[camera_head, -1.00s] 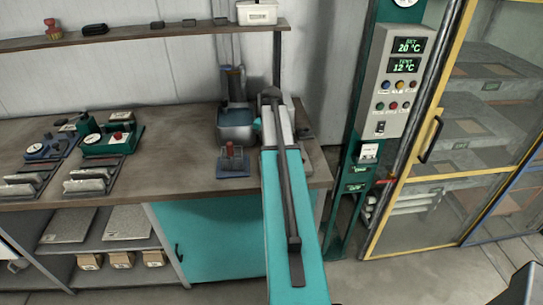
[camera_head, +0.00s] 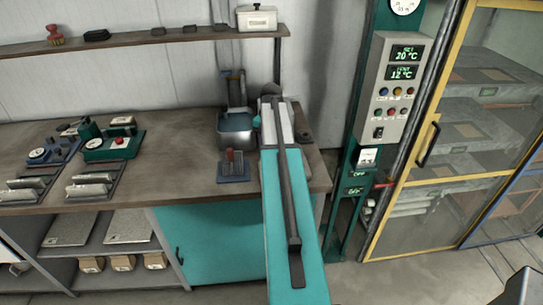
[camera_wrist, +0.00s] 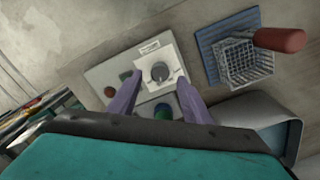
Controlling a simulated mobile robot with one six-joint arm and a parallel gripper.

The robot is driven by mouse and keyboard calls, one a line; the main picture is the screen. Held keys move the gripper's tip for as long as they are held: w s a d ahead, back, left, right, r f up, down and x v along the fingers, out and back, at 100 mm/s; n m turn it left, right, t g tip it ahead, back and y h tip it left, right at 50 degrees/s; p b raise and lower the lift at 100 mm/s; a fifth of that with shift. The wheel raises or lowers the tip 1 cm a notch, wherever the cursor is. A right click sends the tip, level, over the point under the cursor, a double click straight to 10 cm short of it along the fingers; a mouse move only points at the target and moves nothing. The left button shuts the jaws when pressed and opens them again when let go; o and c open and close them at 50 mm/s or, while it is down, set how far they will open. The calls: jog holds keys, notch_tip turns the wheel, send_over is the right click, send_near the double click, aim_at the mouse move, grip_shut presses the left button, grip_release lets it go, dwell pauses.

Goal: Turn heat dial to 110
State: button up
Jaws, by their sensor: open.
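In the wrist view, a dark round dial (camera_wrist: 160,72) sits on a white square plate with a small label. The number it points at is too small to read. The plate is on a pale flat unit with red and green round parts beside the dial. My gripper (camera_wrist: 157,80) is open, its two fingers on either side of the dial in the picture. I cannot tell whether they touch it. In the head view my arm hides the gripper and the dial.
A wire basket with a red handle (camera_wrist: 280,40) stands right of the dial on a blue mat. A metal pot (camera_head: 236,128) is left of my arm on the bench (camera_head: 180,180). A control box (camera_head: 397,85) reads 20 °C and 12 °C, beside a yellow-framed glass cabinet (camera_head: 465,160).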

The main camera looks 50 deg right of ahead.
notch_tip(320, 180, up, 10)
jog(key=p, duration=0.5)
jog(key=shift+r+p, duration=0.15)
jog(key=shift+p, duration=0.2)
dwell(0.5)
